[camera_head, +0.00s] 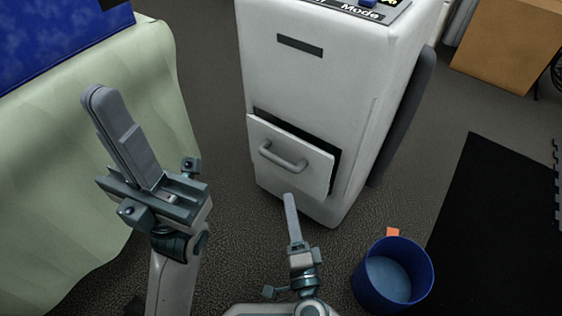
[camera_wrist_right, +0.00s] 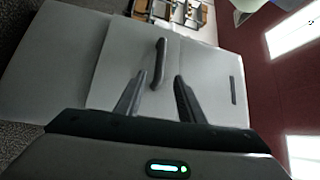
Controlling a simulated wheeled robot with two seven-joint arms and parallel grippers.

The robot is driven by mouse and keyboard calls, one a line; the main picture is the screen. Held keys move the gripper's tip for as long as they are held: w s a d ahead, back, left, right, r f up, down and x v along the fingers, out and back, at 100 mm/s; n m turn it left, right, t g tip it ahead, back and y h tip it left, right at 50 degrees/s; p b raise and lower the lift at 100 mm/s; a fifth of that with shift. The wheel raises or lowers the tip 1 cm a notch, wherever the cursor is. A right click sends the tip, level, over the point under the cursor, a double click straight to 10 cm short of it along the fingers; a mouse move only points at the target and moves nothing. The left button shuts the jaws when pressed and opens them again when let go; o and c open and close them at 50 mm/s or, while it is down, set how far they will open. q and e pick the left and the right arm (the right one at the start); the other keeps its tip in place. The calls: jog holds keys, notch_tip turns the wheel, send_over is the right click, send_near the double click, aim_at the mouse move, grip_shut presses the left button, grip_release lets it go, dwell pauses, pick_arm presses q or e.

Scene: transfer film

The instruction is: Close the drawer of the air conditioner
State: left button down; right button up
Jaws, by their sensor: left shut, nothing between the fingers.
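The white air conditioner (camera_head: 345,85) stands upright on the floor. Its drawer (camera_head: 315,168) is low on the front and sticks out a little, with a dark gap along its top and right edge. A grey handle (camera_head: 283,158) is on the drawer front; the handle also shows in the right wrist view (camera_wrist_right: 160,62). My right gripper (camera_head: 289,197) is just below and in front of the drawer. In the right wrist view its two fingers (camera_wrist_right: 157,88) are apart, pointing toward the drawer front, with nothing held. My left gripper (camera_head: 96,92) is shut and empty, raised left of the air conditioner.
A blue bin (camera_head: 418,273) stands on the floor at the right of my right gripper. A table with a pale green cloth (camera_head: 110,130) is at the left. A black mat (camera_head: 500,220) and a cardboard box (camera_head: 508,42) are at the right.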

aim_at(281, 162)
jog(key=b+x, duration=0.1)
jog(key=x, duration=1.2)
jog(key=shift+w+a, duration=0.1)
jog(key=shift+w, duration=0.3)
grip_shut()
